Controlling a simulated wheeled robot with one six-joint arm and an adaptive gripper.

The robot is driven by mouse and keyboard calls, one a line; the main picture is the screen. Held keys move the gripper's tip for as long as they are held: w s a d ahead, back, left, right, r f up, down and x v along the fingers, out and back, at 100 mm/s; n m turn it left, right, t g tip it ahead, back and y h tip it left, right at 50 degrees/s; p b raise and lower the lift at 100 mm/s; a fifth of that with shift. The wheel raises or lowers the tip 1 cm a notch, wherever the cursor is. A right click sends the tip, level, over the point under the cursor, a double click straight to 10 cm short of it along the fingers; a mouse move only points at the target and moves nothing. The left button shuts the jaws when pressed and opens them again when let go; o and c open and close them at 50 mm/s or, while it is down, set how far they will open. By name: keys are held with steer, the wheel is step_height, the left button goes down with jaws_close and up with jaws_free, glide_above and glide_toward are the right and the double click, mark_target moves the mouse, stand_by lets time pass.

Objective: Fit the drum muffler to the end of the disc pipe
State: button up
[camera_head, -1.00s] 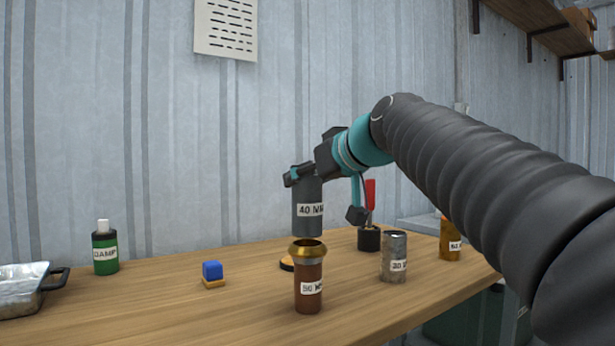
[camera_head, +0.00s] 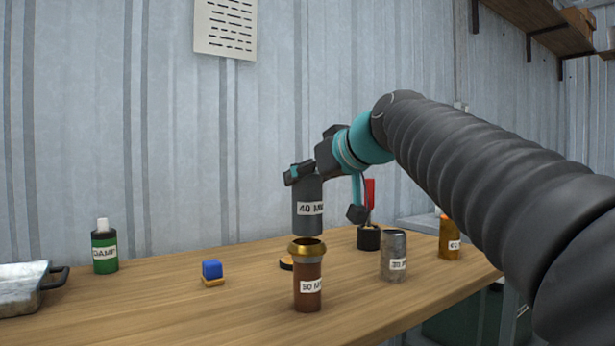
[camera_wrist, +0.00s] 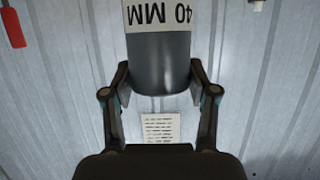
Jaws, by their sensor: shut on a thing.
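My gripper (camera_head: 303,174) is shut on a dark grey cylinder (camera_head: 307,190) labelled 40 MM. It holds the cylinder upright in the air. In the wrist view the grey cylinder (camera_wrist: 160,65) sits between both fingers. Below it, with a small gap in the picture, stands a copper-brown cylinder (camera_head: 303,270) with a flared brass collar and a label ending in 0 MM. A grey metal cylinder (camera_head: 391,247) and an amber cylinder (camera_head: 447,231) stand to the right, both labelled. No label names the drum muffler or the disc pipe, so I cannot tell which they are.
A black holder (camera_head: 369,239) with a red-handled thing stands behind. A low dark disc (camera_head: 286,264) is partly hidden behind the copper-brown cylinder. A blue block (camera_head: 212,269), a green bottle (camera_head: 105,254) and a metal tray (camera_head: 20,292) are at left. The wooden table's (camera_head: 180,325) front left is clear.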

steer(key=shift+f+b, duration=0.8)
steer(key=shift+f, duration=0.1)
stand_by(1.0)
steer(key=o, duration=1.2)
steer(key=shift+r, duration=0.1)
steer(key=v, duration=1.2)
steer(key=d+f+m+g+h, duration=0.1)
steer(key=d+f+m+h, duration=0.15)
steer(key=f, duration=0.85)
steer(key=d+f+m+g+h, duration=0.2)
steer(key=d+f+m, duration=0.15)
steer(key=f, duration=0.65)
steer(key=s+d+f+g+h, duration=0.1)
steer(key=s+f, duration=0.5)
steer(key=f, duration=0.2)
steer(key=s+d+f+g+h, duration=0.1)
steer(key=s+f, duration=0.5)
steer(key=f, duration=0.1)
steer(key=s+d+f+g+h, duration=0.1)
steer(key=s+f, duration=0.5)
steer(key=f, duration=0.2)
steer(key=shift+s+d+f+m+p, duration=0.2)
steer(key=shift+d+f+m+p, duration=0.1)
steer(key=shift+d+m+p, duration=0.1)
